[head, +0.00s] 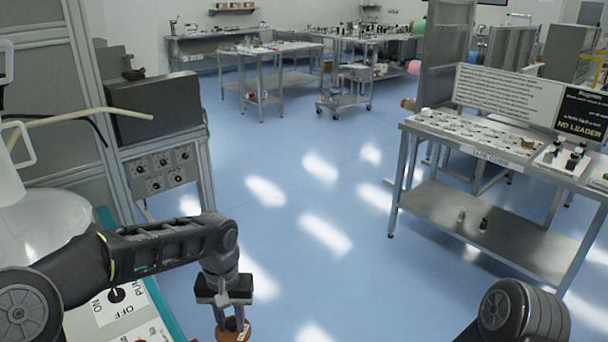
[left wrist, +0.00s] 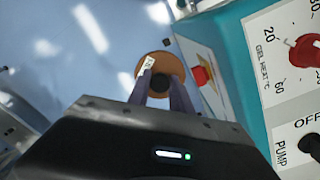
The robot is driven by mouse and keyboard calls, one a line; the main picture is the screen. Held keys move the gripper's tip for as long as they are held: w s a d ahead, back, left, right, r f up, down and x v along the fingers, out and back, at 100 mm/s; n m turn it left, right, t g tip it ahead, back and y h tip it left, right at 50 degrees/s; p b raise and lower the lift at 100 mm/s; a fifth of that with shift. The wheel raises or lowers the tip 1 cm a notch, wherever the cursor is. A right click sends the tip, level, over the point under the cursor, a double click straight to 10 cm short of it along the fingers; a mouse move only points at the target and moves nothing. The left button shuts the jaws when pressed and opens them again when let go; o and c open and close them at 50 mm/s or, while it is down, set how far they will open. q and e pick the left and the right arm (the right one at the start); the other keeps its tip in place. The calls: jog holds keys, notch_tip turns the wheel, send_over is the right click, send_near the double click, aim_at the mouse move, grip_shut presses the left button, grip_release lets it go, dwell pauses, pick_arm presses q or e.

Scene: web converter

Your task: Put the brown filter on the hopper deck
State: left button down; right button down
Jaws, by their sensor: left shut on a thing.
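My left gripper (head: 231,316) is shut on the brown filter (head: 240,335), a round brown disc with a dark middle. It holds the filter over the blue floor at the bottom of the head view, right of the machine. In the left wrist view the brown filter (left wrist: 173,63) sits between the fingertips, with a small pale label beside them. A white rounded hopper (head: 45,225) stands at the left edge of the head view, partly hidden by my left arm. I cannot make out which surface is its deck. My right gripper is out of view; only part of my right arm shows.
The teal-edged control panel (head: 152,290) is close left of the filter; its red knob (left wrist: 305,52) shows in the left wrist view. A dark box (head: 155,108) stands behind. A steel table (head: 425,128) with small parts is at right. The floor between is clear.

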pick_arm(q)
jog(key=a, duration=0.4)
jog(key=shift+s, duration=0.2)
dwell(2.3)
